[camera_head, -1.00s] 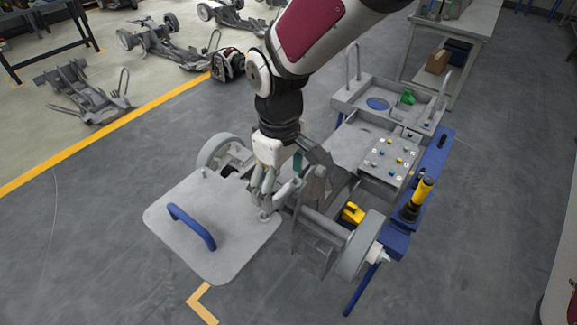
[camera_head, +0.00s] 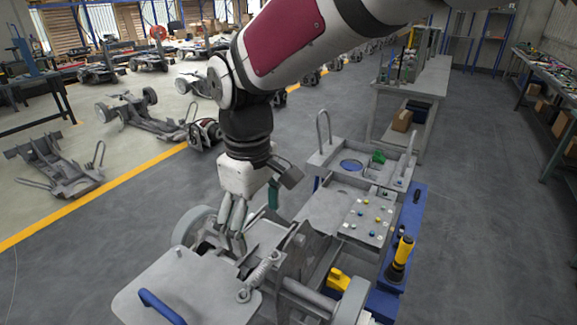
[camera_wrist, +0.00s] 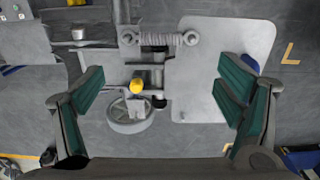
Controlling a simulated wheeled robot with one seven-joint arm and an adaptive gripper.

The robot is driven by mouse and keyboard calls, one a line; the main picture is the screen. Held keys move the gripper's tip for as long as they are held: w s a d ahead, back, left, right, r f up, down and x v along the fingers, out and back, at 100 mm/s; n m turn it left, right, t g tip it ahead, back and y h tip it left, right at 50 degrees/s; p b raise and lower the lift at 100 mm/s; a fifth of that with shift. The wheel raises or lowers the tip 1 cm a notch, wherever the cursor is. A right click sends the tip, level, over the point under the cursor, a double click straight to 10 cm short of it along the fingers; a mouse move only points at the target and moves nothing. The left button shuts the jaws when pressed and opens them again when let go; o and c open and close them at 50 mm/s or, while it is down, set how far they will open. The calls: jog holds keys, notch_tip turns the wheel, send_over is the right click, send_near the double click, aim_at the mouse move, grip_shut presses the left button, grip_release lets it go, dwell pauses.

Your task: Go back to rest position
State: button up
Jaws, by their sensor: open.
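My gripper (camera_head: 236,218) is open and empty, hanging above the chassis in front of me. In the wrist view my gripper (camera_wrist: 160,95) has its two green-padded fingers spread wide, with nothing between them at finger height. Below it lie the chassis's spring damper (camera_wrist: 160,39), a wheel (camera_wrist: 128,122) and a flat grey plate (camera_wrist: 200,70). The plate (camera_head: 190,280) carries a blue handle (camera_head: 160,306) in the head view. The spring damper (camera_head: 262,270) sits just below and right of my gripper.
A grey tray (camera_head: 335,160) and a panel with coloured knobs (camera_head: 366,218) stand right of my gripper. A yellow-black tool (camera_head: 400,258) stands upright on the blue frame (camera_head: 412,215). Other chassis (camera_head: 60,165) stand beyond the yellow floor line. The floor at right is clear.

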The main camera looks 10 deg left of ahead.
jog(key=d+r+m+t, duration=0.1)
jog(key=d+r+m, duration=0.3)
jog(key=d, duration=0.5)
jog(key=s+d+r+m+t, duration=0.1)
jog(key=s+d+m, duration=0.2)
jog(key=d, duration=0.4)
jog(key=s+d+r+m+t+b, duration=0.1)
jog(key=s+d+m+t, duration=0.1)
jog(key=d, duration=0.5)
jog(key=s+d+r+m+t, duration=0.1)
jog(key=s+d+m, duration=0.3)
jog(key=d, duration=0.3)
jog(key=shift+s+d+r+m+t, duration=0.2)
jog(key=shift+d+m+t, duration=0.05)
jog(key=shift+m+t, duration=0.05)
